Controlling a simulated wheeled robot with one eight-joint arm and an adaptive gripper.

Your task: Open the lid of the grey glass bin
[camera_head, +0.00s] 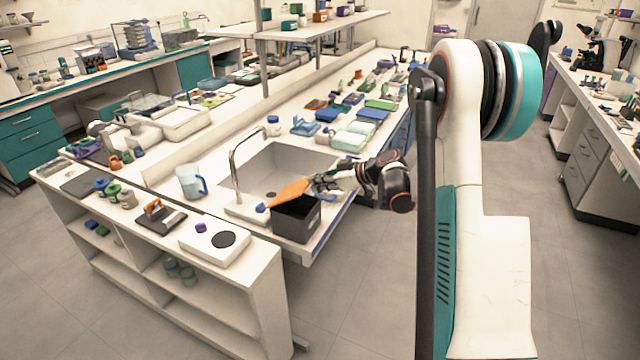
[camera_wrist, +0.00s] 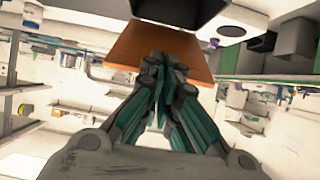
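The grey bin (camera_head: 296,222) is a dark open-topped box at the near end of the sink bench. Its orange lid (camera_head: 289,191) is tilted up at the bin's back side, and part of the dark opening shows below it. In the wrist view the lid (camera_wrist: 130,48) lies behind my fingers, with the dark bin (camera_wrist: 178,10) at the top edge. My gripper (camera_head: 322,184) reaches in from the right at the lid's right end. In the wrist view my gripper (camera_wrist: 167,64) has its fingers drawn together, tips over the lid. Whether the tips touch it is unclear.
The sink (camera_head: 285,168) with its tall faucet (camera_head: 236,160) is just behind the bin. A clear jug (camera_head: 191,182) stands to the left. A white plate device (camera_head: 215,238) sits on the low shelf in front. The floor to the right is clear.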

